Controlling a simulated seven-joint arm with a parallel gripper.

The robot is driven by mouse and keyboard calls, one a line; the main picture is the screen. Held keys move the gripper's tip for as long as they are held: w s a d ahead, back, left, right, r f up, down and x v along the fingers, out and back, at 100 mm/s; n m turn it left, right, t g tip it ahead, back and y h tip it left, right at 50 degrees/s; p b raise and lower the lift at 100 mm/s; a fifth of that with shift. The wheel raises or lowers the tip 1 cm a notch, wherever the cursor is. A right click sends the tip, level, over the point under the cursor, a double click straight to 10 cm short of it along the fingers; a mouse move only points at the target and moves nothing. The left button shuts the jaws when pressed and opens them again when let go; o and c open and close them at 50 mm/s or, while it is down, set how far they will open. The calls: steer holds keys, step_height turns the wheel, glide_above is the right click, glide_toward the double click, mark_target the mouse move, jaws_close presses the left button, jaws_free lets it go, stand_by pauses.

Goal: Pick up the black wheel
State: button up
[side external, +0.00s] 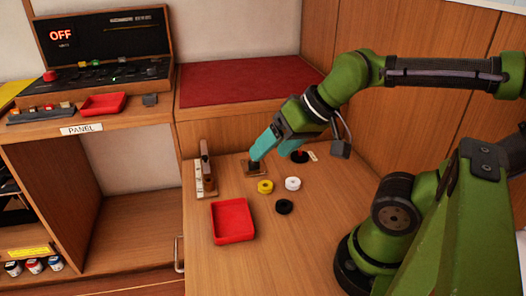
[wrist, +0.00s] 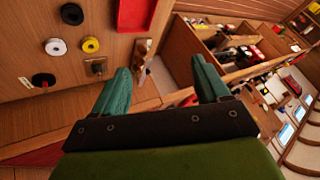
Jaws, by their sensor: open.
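The black wheel (side external: 284,206) lies flat on the wooden table, in front of the white and yellow wheels and right of the red tray. In the wrist view the black wheel (wrist: 72,13) is at the upper left, clear of the fingers. My gripper (side external: 272,150) has teal fingers, spread apart with nothing seen between them. It is above the back of the table, beyond the wheel and apart from it. The open fingers also show in the wrist view (wrist: 160,82).
A yellow wheel (side external: 265,187) and a white wheel (side external: 293,183) lie nearby. A second black round piece (side external: 299,157) with a red centre is behind them. A red tray (side external: 233,221), a small dark-topped block (side external: 255,168) and a wooden stand (side external: 206,170) are on the left. The front table is clear.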

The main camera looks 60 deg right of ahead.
steer(key=n+g+h, duration=0.2)
steer(key=n+g, duration=0.5)
steer(key=n, duration=0.1)
glide_above(285, 200)
steer(key=a, duration=0.2)
step_height(285, 200, down, 7)
steer(key=f, duration=0.7)
steer(key=s+f, duration=0.1)
steer(key=f, duration=0.3)
steer(key=shift+d+f, duration=0.15)
steer(key=shift+f, duration=1.4)
steer(key=shift+d+f, duration=0.1)
steer(key=shift+f, duration=1.45)
steer(key=shift+w, duration=0.1)
steer(key=c, duration=1.1)
